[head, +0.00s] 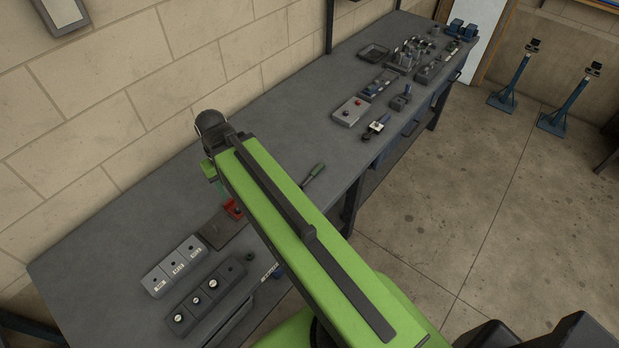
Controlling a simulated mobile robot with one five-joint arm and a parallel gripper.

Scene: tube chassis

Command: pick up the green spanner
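My arm crosses the middle of the head view and bends down at a dark joint near the wall. My gripper is hidden behind or below the arm, so I cannot see its fingers or its distance from the green piece.
Grey boxes (175,265) with round inserts, a dark plate (222,228) and a red part (234,207) lie near my arm. A control box (351,111) and several tools and trays stand farther along. Blue stands (510,80) are on the floor. Bench between is clear.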

